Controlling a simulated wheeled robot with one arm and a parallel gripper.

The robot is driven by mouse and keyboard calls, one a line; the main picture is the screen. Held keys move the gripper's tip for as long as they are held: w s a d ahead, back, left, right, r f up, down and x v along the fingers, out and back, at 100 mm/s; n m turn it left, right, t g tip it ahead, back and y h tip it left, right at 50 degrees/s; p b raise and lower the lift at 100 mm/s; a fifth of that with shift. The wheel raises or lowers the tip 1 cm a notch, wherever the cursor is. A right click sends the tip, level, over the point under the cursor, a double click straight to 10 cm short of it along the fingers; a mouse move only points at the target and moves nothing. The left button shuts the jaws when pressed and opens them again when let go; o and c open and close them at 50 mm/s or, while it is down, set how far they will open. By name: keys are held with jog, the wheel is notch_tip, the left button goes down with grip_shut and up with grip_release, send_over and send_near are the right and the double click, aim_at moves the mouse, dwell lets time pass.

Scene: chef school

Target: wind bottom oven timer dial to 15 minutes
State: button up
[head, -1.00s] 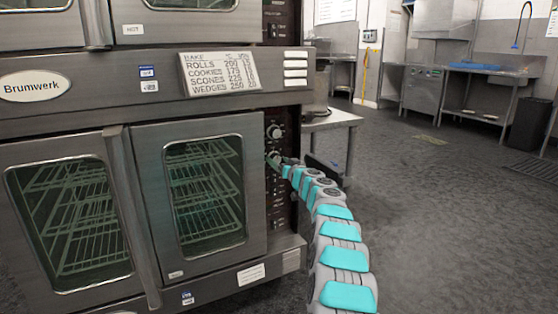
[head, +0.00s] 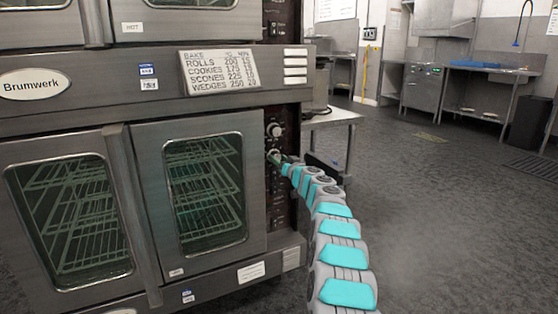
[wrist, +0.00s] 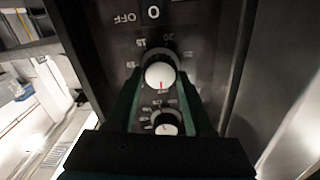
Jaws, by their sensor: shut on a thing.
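The bottom oven's control panel (head: 277,203) is the dark strip right of its doors. In the wrist view, a round white-faced dial (wrist: 160,76) with a red line sits between the green fingertips of my gripper (wrist: 159,82), which are shut on its sides. Its red line points roughly down in the picture. Numbers ring it, upside down and partly covered by the fingers; which one the line meets is unclear. A second white knob (wrist: 166,124) shows between the fingers, nearer the palm. In the head view, my gripper (head: 274,157) is at the panel, just below an upper knob (head: 274,130).
The oven's glass doors (head: 204,190) are closed, left of the panel. A baking chart (head: 220,70) is above them. A steel side table (head: 333,117) stands behind my arm. Open floor (head: 440,210) lies to the right.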

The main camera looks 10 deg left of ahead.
grip_shut()
jog(key=shift+f+b, duration=0.1)
jog(key=shift+b, duration=0.2)
